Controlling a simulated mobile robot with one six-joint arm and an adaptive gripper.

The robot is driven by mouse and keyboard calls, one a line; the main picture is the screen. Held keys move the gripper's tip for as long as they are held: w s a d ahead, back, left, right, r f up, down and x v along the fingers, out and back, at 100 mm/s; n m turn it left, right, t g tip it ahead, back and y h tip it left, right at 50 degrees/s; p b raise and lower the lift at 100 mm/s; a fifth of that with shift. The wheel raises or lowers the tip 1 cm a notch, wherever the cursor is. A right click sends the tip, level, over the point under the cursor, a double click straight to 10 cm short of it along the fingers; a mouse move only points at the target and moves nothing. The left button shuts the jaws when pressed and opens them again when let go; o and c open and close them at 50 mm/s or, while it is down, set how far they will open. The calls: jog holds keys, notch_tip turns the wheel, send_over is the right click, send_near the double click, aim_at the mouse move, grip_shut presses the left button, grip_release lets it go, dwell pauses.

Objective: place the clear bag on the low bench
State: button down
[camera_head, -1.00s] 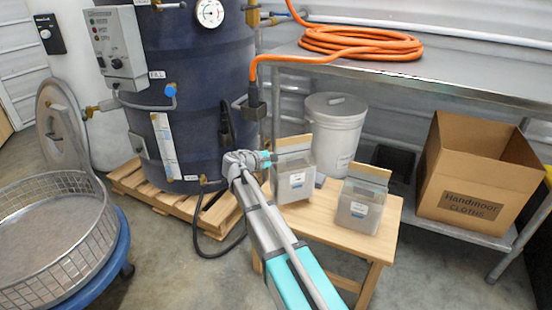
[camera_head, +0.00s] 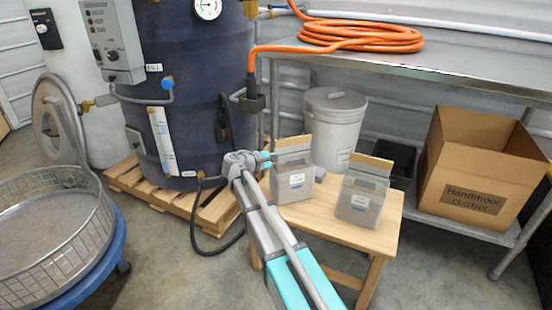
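A clear bag (camera_head: 292,183) with a tan header strip and a white label hangs upright at the tip of my gripper (camera_head: 268,160). My gripper reaches its upper left edge and appears shut on it; the fingers are small and partly hidden. The bag's lower end overlaps the far left part of the low bench (camera_head: 335,236), a pale wooden top on legs. I cannot tell whether the bag touches the wood. A second, similar bag (camera_head: 363,200) stands upright on the bench to the right, apart from the first.
A dark blue tank (camera_head: 205,100) on a wooden pallet (camera_head: 127,180) stands left of the bench. A white lidded bin (camera_head: 335,125) is behind it. A cardboard box (camera_head: 475,202) sits on a shelf at right. A wire basket (camera_head: 85,245) is at lower left. The bench's front is clear.

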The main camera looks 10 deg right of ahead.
dwell(0.4)
jog(key=c, duration=1.3)
grip_release()
jog(key=shift+f, duration=0.1)
jog(key=o, duration=0.5)
jog(key=shift+s+a+r, duration=0.25)
jog(key=shift+a+r, duration=0.05)
jog(key=shift+a, duration=0.15)
jog(key=p+v, duration=0.2)
jog(key=v, duration=0.9)
jog(key=shift+p, duration=0.3)
jog(key=shift+f, duration=0.1)
